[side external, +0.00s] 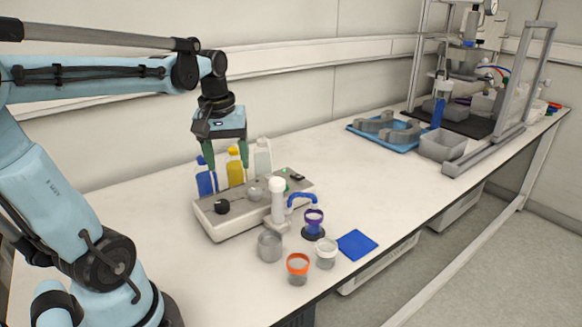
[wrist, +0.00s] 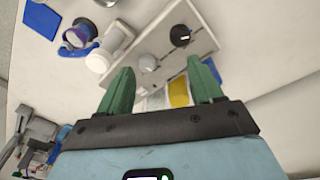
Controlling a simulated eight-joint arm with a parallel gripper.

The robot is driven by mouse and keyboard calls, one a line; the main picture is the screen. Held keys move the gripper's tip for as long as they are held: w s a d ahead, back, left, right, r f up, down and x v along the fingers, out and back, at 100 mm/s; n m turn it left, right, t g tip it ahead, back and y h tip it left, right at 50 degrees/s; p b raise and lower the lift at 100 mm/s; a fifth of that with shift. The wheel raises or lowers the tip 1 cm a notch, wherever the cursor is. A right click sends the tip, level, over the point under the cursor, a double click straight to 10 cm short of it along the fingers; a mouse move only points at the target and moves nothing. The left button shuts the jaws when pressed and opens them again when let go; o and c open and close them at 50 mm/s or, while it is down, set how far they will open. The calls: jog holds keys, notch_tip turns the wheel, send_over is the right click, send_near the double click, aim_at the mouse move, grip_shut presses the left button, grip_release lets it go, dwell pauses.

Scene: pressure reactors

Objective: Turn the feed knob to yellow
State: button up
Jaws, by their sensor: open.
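A pale reactor console (side external: 232,222) stands on the bench. A black knob (side external: 222,206) sits at its left end, and in the wrist view this knob (wrist: 181,36) shows a small white mark. A grey round knob (side external: 254,194) sits near the middle, also in the wrist view (wrist: 147,62). I cannot tell for sure which one is the feed knob. Blue (side external: 206,182), yellow (side external: 235,172) and clear (side external: 262,160) bottles stand behind the console. My gripper (side external: 228,163) is open and empty above the console's rear, pointing down, apart from both knobs (wrist: 161,66).
Several small cups, including an orange-rimmed one (side external: 297,268), and a blue pad (side external: 357,244) lie in front. A blue tray (side external: 362,130) stands farther right. The bench left of the console is clear.

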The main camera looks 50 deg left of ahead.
aim_at(223, 202)
jog(key=shift+s+a+f+n+g+h, duration=0.2)
jog(key=shift+a+f+n, duration=0.3)
jog(key=shift+f, duration=1.4)
jog(key=shift+s+a+f+n+g, duration=0.15)
jog(key=shift+s+a+f+n, duration=0.3)
jog(key=shift+f, duration=1.45)
jog(key=shift+s+a+f+n+g+h, duration=0.2)
jog(key=shift+a+f, duration=0.45)
jog(key=shift+f, duration=1.25)
jog(key=shift+w, duration=0.15)
jog(key=shift+c, duration=0.2)
jog(key=c, duration=1)
jog(key=shift+c, duration=0.2)
jog(key=m, duration=0.5)
jog(key=shift+m, duration=0.35)
jog(key=m, duration=0.5)
jog(key=shift+w+m, duration=0.1)
jog(key=shift+m, duration=0.3)
